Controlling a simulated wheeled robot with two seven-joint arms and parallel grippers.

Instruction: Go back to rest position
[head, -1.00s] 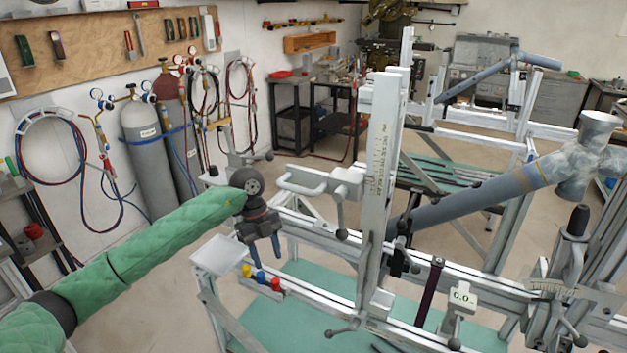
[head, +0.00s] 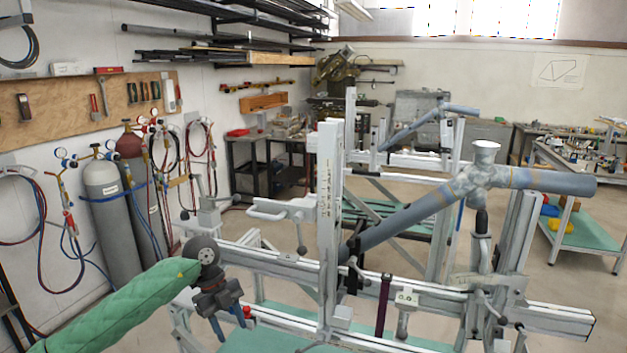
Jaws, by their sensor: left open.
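My left gripper (head: 231,326) hangs at the end of my green-sleeved arm, at the lower left of the head view. Its blue-tipped fingers point down and are apart, with nothing seen between them. It is in front of the left end of the frame jig (head: 328,230), a structure of pale metal rails and posts. A grey-blue tube frame (head: 412,217) is held slanted in the jig, with a joint at its upper right. My right gripper is not in view.
Gas cylinders (head: 107,215) and hoses stand along the left wall. A dark workbench (head: 247,165) is behind the jig. A cart (head: 590,236) with coloured items stands at the right. Open floor lies between the jig and the cart.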

